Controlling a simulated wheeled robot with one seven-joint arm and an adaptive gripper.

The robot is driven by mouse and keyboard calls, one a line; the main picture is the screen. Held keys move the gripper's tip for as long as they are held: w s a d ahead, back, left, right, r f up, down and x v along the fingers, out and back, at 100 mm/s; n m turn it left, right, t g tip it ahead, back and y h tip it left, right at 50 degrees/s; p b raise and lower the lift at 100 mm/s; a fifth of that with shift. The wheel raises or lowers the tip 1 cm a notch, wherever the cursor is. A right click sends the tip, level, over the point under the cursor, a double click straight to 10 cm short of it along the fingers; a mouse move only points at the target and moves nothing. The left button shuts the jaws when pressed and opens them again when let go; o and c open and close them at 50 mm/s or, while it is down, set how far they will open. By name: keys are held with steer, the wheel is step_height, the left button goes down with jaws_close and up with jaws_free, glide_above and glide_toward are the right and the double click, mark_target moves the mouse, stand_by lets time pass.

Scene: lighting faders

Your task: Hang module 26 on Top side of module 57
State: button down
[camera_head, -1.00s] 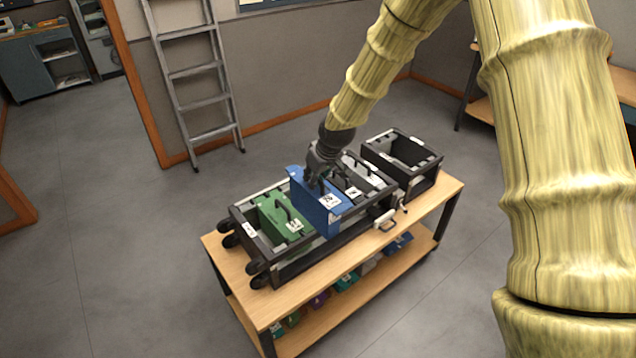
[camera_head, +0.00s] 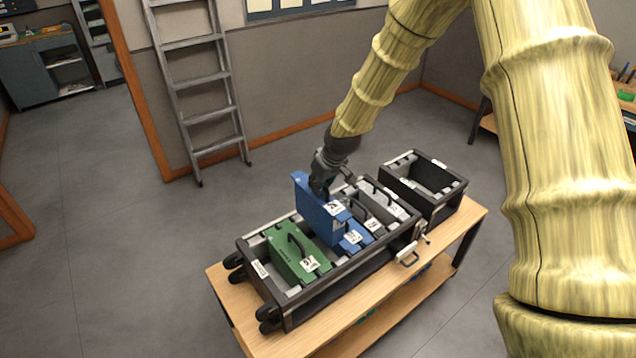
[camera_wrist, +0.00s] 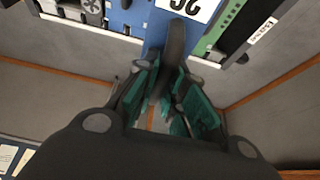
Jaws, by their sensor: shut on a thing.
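My gripper (camera_head: 322,186) is shut on the handle of a blue module (camera_head: 312,206) and holds it upright over the black rack (camera_head: 345,300). In the wrist view the fingers (camera_wrist: 165,85) close around a dark handle on the blue face (camera_wrist: 125,18), under a white label that is cut off. The rack holds a green module (camera_head: 288,258) at left. A second, lower blue module (camera_head: 356,240), a dark grey module (camera_head: 372,218) and a light grey module (camera_head: 388,200) sit to the right. The label numbers are too small to read surely, so I cannot tell which is 57.
The rack stands on a wooden bench (camera_head: 232,292) with a lower shelf. A black open case (camera_head: 428,180) stands at its right end. A latch handle (camera_head: 408,256) sticks out from the rack's front. A ladder (camera_head: 205,95) leans on the wall behind. The floor at left is clear.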

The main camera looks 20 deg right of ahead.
mark_target(319, 228)
steer(key=shift+w+f+b, duration=0.1)
steer(key=shift+f+b, duration=4.15)
steer(key=shift+f, duration=3.9)
steer(key=shift+f+b, duration=0.6)
steer(key=shift+f, duration=0.75)
steer(key=c, duration=1.4)
jaws_free()
steer(key=shift+s+f, duration=0.1)
steer(key=shift+s, duration=0.1)
